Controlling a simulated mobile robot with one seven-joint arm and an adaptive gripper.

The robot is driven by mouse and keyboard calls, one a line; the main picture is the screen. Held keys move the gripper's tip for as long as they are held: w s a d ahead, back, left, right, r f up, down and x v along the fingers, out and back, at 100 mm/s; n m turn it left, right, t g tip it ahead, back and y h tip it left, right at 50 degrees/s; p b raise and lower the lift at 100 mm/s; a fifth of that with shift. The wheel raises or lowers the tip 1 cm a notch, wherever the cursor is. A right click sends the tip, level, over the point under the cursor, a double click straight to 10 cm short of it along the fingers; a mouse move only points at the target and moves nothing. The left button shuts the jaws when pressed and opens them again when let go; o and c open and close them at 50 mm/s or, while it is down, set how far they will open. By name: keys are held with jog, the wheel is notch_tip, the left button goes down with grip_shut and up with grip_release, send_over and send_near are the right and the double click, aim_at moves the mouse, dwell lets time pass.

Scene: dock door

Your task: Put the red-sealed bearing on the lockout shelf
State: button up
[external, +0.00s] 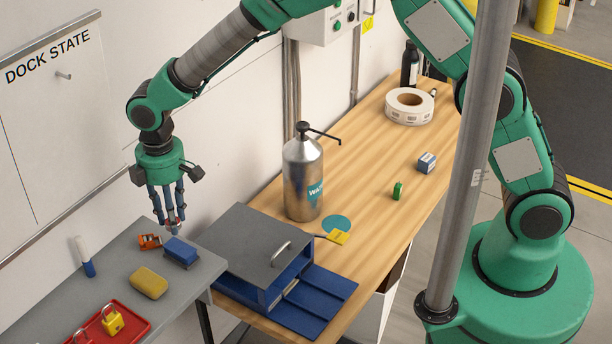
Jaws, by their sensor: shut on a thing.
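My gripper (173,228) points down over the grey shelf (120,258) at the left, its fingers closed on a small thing. Only a sliver of that thing shows between the fingertips, greyish with a hint of red; it appears to be the red-sealed bearing (173,225), but the fingers hide most of it. The fingertips are just above and behind a blue block with a grey underside (180,251), and right of a small orange item (149,241). I cannot tell whether the held thing touches the shelf or the block.
The shelf also holds a yellow sponge (148,283), a marker (85,258) and a red tray (137,322) with padlocks.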

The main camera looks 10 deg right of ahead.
jog(key=f, duration=0.7)
jog(key=s+f, duration=0.1)
jog(key=f, duration=0.3)
jog(key=shift+a, duration=0.15)
jog(key=p, duration=0.2)
send_over(124, 267)
jog(key=shift+f, duration=0.75)
jog(key=shift+f, duration=0.1)
jog(key=shift+f, duration=1.65)
jog(key=shift+f, duration=0.1)
